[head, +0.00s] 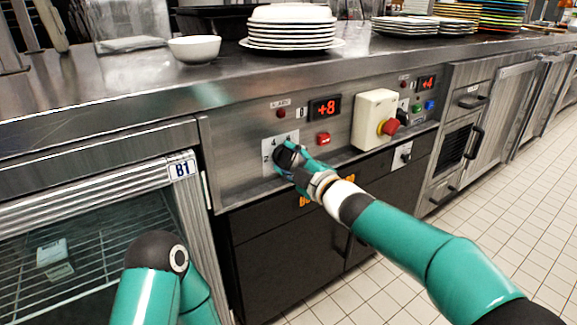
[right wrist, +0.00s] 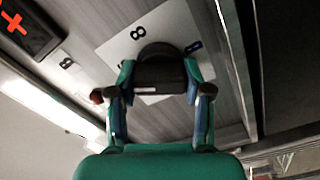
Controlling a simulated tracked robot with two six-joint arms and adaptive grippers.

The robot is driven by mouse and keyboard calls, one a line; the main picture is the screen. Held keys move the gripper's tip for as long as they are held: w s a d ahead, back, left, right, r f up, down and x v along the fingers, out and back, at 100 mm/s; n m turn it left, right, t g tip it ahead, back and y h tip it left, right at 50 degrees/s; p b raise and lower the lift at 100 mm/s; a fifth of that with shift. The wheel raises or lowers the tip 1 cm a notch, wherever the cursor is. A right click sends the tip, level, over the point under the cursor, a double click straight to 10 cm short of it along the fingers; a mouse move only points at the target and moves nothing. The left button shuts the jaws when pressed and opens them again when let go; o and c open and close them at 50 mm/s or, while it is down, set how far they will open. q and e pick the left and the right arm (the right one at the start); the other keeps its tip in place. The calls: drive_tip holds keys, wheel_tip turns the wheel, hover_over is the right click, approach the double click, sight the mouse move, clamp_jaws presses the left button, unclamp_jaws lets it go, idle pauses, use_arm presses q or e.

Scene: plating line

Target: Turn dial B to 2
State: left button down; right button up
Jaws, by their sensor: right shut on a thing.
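A black dial knob (right wrist: 160,72) sits on a pale number plate (right wrist: 112,50) on the front panel. A small label beside the plate seems to read B in the right wrist view. An 8 shows on the plate above the knob. My right gripper (right wrist: 160,85) is shut on the knob, one finger on each side. In the head view my right gripper (head: 290,158) covers most of the dial, and the plate (head: 268,147) shows a 2 and a 4. The dial's pointer is hidden. Only part of my left arm shows at the lower left; its gripper is out of view.
A red display (head: 324,107) reads +8 above the dial. A red button (head: 323,139) is close by, and a cream box with a red knob (head: 389,127) juts out to the right. Stacked plates (head: 291,30) and a white bowl (head: 194,49) stand on the steel counter (head: 120,80).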

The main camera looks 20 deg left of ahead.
drive_tip(key=n+b, duration=0.1)
drive_tip(key=n, duration=0.3)
drive_tip(key=shift+s+a+n, duration=0.1)
drive_tip(key=shift+n, duration=0.3)
drive_tip(key=n, duration=0.6)
drive_tip(key=shift+f+b, duration=0.1)
drive_tip(key=shift+b, duration=0.25)
drive_tip(key=n, duration=0.6)
drive_tip(key=shift+f+n, duration=0.15)
drive_tip(key=shift+n, duration=0.25)
drive_tip(key=n, duration=0.6)
drive_tip(key=shift+f, duration=0.3)
drive_tip(key=o, duration=1)
drive_tip(key=shift+c, duration=0.2)
drive_tip(key=shift+o, duration=1)
drive_tip(key=shift+r, duration=0.25)
